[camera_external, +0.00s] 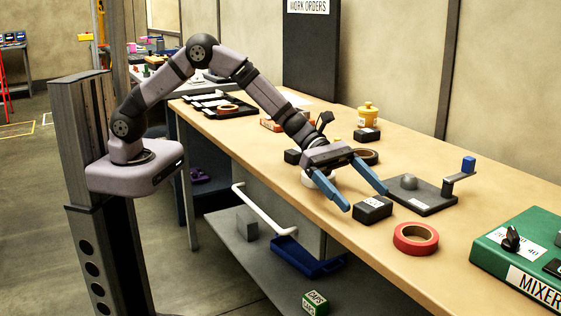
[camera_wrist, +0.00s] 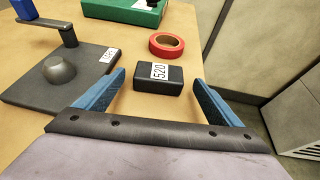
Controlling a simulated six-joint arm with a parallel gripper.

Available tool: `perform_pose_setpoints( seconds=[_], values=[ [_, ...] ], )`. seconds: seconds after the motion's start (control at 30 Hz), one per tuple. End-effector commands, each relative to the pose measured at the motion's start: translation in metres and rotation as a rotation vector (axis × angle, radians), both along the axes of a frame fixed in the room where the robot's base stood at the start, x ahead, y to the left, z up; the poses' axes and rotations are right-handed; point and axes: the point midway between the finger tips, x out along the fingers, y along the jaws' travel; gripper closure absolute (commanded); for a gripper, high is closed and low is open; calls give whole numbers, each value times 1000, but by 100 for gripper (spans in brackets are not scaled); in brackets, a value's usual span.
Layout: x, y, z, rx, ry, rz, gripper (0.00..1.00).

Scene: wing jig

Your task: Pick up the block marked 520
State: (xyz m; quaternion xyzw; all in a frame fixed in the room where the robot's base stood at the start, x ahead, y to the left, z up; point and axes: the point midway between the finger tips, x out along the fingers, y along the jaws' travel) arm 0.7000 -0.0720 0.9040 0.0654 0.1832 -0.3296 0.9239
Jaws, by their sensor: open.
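The block marked 520 (camera_wrist: 150,84) is black with a white label, and the number reads clearly in the wrist view. It lies flat on the workbench, and in the external view it also shows (camera_external: 373,211) beside the dark jig plate. My gripper (camera_wrist: 160,86) is open, with one blue finger to each side of the block's near end in the wrist view. The external view shows my gripper (camera_external: 366,200) low over the bench near the block.
A red tape roll (camera_external: 415,238) lies just past the block. The jig plate (camera_external: 434,204) with a grey dome and a blue-topped arm stands beside it. A green mixer box (camera_external: 530,250) is farther along. The bench (camera_external: 340,275) has a free edge close by.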

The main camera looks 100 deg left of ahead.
Motion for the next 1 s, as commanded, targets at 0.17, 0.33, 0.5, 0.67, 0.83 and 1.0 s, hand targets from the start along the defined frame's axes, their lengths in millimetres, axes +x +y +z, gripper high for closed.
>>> perform_pose_setpoints(
  seconds=[0.17, 0.33, 0.5, 0.67, 0.83, 1.0],
  values=[
    [16, -12, -7, -1, 2, -1, 12],
    [27, -21, -14, 1, 1, -2, 12],
    [31, -24, -16, 1, -1, 0, 12],
    [31, -24, -16, 1, -1, 0, 12],
    [31, -24, -16, 0, 0, 0, 48],
    [32, -24, -13, -2, -5, -1, 74]
  ],
)
